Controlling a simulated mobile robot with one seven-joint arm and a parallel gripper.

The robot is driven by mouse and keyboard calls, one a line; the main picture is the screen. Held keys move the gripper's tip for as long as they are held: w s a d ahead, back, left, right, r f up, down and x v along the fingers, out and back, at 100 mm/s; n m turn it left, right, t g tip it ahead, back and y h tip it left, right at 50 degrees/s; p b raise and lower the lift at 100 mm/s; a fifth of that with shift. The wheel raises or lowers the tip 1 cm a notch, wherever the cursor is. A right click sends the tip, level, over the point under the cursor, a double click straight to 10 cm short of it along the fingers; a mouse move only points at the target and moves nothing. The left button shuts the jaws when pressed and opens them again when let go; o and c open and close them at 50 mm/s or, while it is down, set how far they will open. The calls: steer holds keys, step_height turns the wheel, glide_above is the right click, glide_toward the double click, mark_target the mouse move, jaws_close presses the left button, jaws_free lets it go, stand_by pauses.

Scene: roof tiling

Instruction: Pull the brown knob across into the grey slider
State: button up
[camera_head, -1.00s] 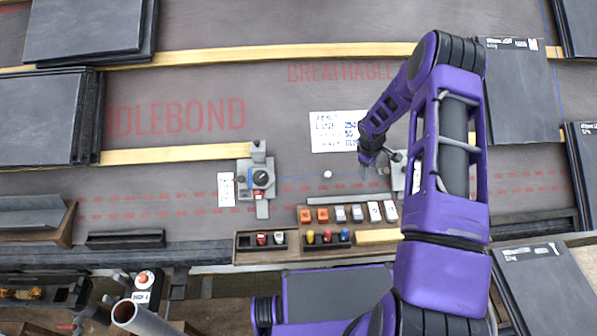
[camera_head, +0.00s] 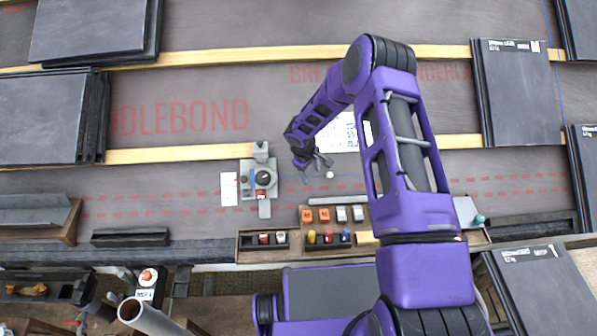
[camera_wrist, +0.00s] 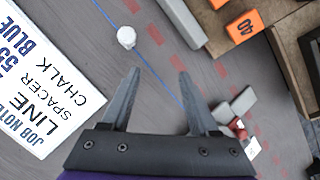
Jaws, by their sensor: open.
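No knob that is clearly brown shows. A small off-white round knob (camera_head: 329,174) stands on the blue line on the grey membrane; the wrist view also shows it (camera_wrist: 126,37), upright. My gripper (camera_head: 317,171) is open and empty, just left of this knob in the head view. In the wrist view the fingers (camera_wrist: 159,72) are spread, with nothing between them. A grey fixture (camera_head: 247,187) with a black round knob (camera_head: 263,177) stands to the left. A grey piece with a red part (camera_wrist: 238,107) shows beside the right finger. I cannot tell which part is the slider.
A white note (camera_head: 342,134) lies behind the gripper, partly hidden by my arm. A wooden tray (camera_head: 247,256) with coloured pieces and orange blocks (camera_head: 308,215) stands in front. Slate stacks (camera_head: 45,115) lie at the sides. Membrane between fixture and gripper is clear.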

steer(key=shift+a, duration=2)
